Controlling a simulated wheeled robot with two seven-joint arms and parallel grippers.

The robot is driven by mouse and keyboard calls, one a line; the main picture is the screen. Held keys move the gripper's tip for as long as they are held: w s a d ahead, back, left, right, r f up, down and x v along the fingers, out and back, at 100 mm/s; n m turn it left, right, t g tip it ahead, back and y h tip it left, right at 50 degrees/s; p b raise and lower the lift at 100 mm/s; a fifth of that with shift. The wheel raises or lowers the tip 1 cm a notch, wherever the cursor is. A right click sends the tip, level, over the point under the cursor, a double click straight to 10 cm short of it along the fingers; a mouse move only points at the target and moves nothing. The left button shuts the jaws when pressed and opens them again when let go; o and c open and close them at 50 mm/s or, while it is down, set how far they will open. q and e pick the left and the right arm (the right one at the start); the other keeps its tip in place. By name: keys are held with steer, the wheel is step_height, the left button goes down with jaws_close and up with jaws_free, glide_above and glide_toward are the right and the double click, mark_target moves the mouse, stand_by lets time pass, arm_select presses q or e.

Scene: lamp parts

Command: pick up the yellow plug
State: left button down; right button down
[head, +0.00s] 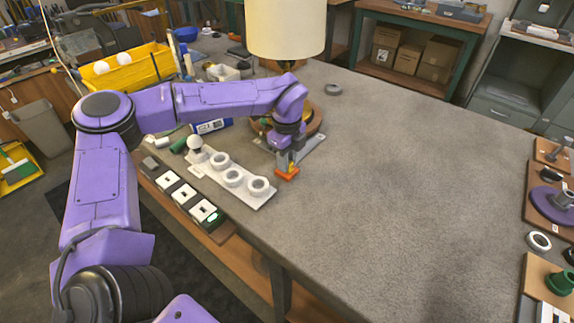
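My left arm reaches across the work table from the left, and its gripper (287,170) points down at the table, just right of the white tray with rings. A small orange piece with a little yellow shows at its fingertips, at or just above the table top. I cannot tell whether this is the yellow plug or part of the fingers, nor whether the fingers are closed. No other yellow plug is clearly visible. My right gripper is out of view.
A white holder (268,201) carries white rings and a bulb (195,143). Beside it is a wooden board with white switches (184,194). A lamp with a cream shade (286,28) stands behind the gripper. Boards with parts (553,203) line the right edge. The table's middle right is clear.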

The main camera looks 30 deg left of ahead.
arm_select(q)
step_height(320, 180, up, 10)
steer(key=shift+r+b, duration=0.1)
steer(key=shift+b, duration=0.4)
steer(key=shift+w, duration=0.1)
